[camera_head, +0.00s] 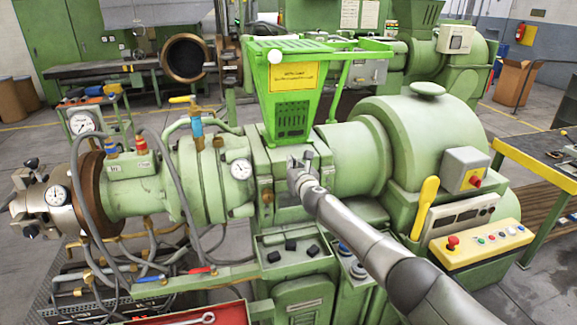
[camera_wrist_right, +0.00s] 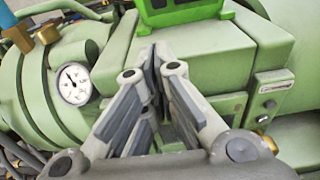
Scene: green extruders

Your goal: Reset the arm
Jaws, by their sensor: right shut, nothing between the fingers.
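My right arm (camera_head: 375,245) comes in from the lower right of the head view and reaches up to the green extruder. My right gripper (camera_head: 298,165) is in front of the block below the bright green hopper (camera_head: 290,90). In the right wrist view the gripper (camera_wrist_right: 155,58) has its fingertips together, with nothing between them. The extruder's green body (camera_wrist_right: 205,50) lies right behind the fingers; I cannot tell whether they touch it. My left gripper does not show in either view.
The extruder barrel (camera_head: 200,180) with gauges, hoses and valves runs to the left. A control box with several buttons (camera_head: 482,245) and a yellow lever (camera_head: 425,205) are at the right. A red tray (camera_head: 235,314) with a wrench is at the bottom. A workbench (camera_head: 540,160) stands far right.

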